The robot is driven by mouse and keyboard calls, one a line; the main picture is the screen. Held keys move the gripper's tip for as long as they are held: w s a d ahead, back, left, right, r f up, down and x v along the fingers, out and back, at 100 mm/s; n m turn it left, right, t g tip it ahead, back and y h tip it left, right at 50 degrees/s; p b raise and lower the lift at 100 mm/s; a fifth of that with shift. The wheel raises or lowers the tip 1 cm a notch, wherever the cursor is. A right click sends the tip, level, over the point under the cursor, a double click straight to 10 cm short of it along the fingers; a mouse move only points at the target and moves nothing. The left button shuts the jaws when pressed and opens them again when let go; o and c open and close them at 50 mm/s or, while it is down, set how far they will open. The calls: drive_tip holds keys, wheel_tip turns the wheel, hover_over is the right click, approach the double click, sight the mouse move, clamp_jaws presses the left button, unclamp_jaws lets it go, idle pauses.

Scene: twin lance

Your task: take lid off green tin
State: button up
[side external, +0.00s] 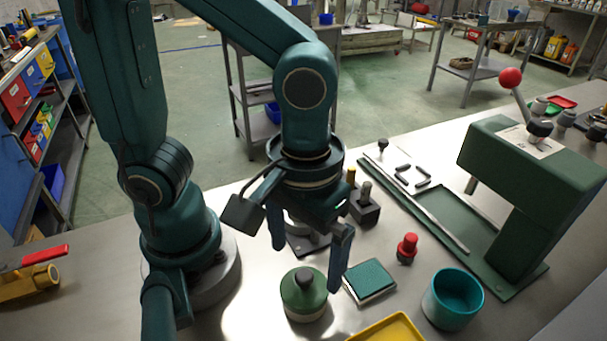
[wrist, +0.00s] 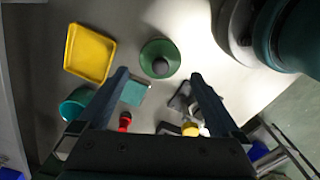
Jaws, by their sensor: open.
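The green tin (side external: 304,305) stands upright on the grey bench, with its green lid (side external: 304,287) on top. The lid has a dark round knob (side external: 304,277). In the wrist view the lid (wrist: 150,50) shows from above with its knob (wrist: 160,66), ahead of my fingertips. My gripper (side external: 309,255) is open and empty, pointing down, above the bench and a little above and behind the tin. In the wrist view my gripper (wrist: 159,76) has its two fingers wide apart, with the knob between their lines. No finger clearly touches the lid.
A teal-topped pad (side external: 369,281) lies right of the tin. A yellow tray (side external: 390,330) is in front, and a teal cup (side external: 453,298) stands farther right. A red-topped piece (side external: 407,248) and a dark block with pegs (side external: 363,207) stand behind. A green press (side external: 530,200) is at right.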

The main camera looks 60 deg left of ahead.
sight(305, 275)
drive_tip(key=shift+f, duration=2.4)
drive_tip(key=c, duration=1.2)
